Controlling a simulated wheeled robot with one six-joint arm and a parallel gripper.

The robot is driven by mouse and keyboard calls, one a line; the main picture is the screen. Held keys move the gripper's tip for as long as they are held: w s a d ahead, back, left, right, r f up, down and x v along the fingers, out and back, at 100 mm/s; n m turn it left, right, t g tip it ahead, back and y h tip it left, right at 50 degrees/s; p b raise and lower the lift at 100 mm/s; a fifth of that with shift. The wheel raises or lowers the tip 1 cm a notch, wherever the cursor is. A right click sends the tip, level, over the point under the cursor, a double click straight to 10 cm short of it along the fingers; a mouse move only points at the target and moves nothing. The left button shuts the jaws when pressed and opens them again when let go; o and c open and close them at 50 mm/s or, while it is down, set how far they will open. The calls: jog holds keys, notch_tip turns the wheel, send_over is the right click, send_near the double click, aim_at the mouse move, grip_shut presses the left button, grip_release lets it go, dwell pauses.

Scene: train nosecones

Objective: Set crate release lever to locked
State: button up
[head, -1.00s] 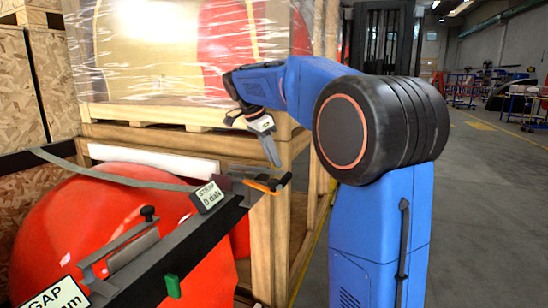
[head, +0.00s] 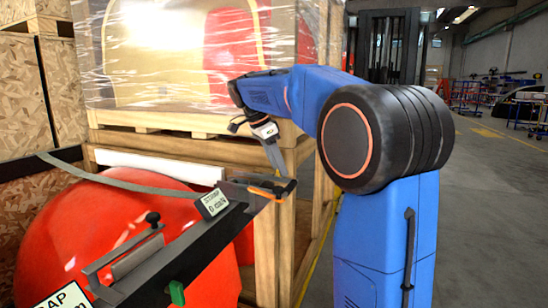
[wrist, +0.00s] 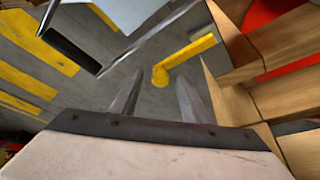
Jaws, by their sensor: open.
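My gripper (head: 277,160) is open and empty, pointing down beside the corner of the wooden crate (head: 262,230). It is just above the black and orange handle (head: 268,192) at the end of the dark beam, as seen in the head view. In the wrist view my gripper's two fingers (wrist: 160,92) are apart. A yellow bar with a rounded end (wrist: 185,60) shows beyond the fingertips, apart from them as far as I can tell. I cannot tell for sure which part is the crate release lever, nor its setting.
Crate timbers (wrist: 285,95) stand close at right in the wrist view. Open floor (head: 480,220) lies right.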

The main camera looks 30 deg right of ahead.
jog(key=s+v, duration=0.1)
jog(key=v, duration=1.6)
jog(key=shift+w, duration=0.5)
jog(key=shift+a+r, duration=0.1)
